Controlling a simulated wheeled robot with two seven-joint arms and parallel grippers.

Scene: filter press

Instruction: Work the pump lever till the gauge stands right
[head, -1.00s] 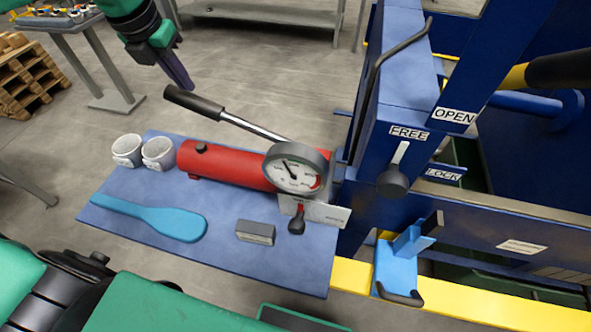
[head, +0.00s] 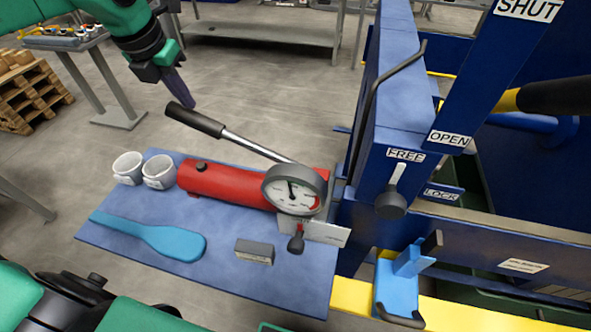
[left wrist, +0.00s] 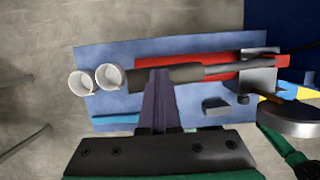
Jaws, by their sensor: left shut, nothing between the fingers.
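The pump is a red cylinder (head: 225,188) on a blue mat. Its lever (head: 235,139) slants up to the left and ends in a black grip (head: 194,119). The round dial gauge (head: 294,190) at the pump's right end has its needle near upright; its fine marks are too small to read. My left gripper (head: 189,102) is shut and empty, its fingertips just above the lever's grip. In the left wrist view the closed fingers (left wrist: 160,78) overlap the black grip (left wrist: 185,73); I cannot tell whether they touch it. My right gripper is out of view.
The mat (head: 110,232) also holds two white cups (head: 143,170), a blue paddle (head: 160,238) and a grey block (head: 254,251). The blue press frame (head: 395,100) stands close on the right, with a knob (head: 391,203) below FREE. Open floor lies behind the pump.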

